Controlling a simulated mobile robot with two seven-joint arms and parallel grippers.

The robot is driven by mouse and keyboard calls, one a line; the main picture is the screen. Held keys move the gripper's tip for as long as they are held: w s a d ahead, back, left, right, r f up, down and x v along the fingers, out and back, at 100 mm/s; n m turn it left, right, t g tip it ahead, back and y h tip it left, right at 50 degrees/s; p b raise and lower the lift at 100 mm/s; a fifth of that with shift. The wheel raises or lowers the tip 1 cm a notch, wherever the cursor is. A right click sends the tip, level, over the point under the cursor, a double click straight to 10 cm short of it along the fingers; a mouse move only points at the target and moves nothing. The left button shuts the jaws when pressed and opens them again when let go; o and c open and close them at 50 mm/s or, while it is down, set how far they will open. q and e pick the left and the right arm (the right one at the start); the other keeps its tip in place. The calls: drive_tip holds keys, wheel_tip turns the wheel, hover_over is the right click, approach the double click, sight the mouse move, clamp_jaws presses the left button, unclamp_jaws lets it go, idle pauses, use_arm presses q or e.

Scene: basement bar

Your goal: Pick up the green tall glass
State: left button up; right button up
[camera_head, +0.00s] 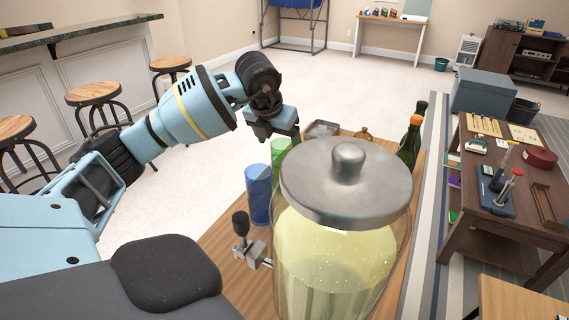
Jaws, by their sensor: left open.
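The green tall glass (279,150) stands upright on a wooden surface (222,248), behind a blue glass (258,194). The large drink dispenser in front and to the right partly hides it. My left gripper (283,130) is above and just behind the green glass in the picture, with its jaws pointing down. It is open and holds nothing that I can see. Whether its fingers touch the glass cannot be told. My right gripper is not in view.
A big glass dispenser (318,262) with a metal lid and a tap fills the near middle. Dark bottles (409,145) and a small tray (322,129) stand behind it. Bar stools (92,94) are at the left, and a dark wooden table (478,222) is at the right.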

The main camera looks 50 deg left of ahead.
use_arm(q)
drive_tip(key=shift+x, duration=3.55)
drive_tip(key=shift+s+a, duration=0.1)
drive_tip(key=shift+s, duration=0.1)
drive_tip(key=c, duration=1.5)
drive_tip(key=shift+r, duration=0.1)
drive_tip(key=shift+c, duration=0.2)
wheel_tip(320, 180, up, 10)
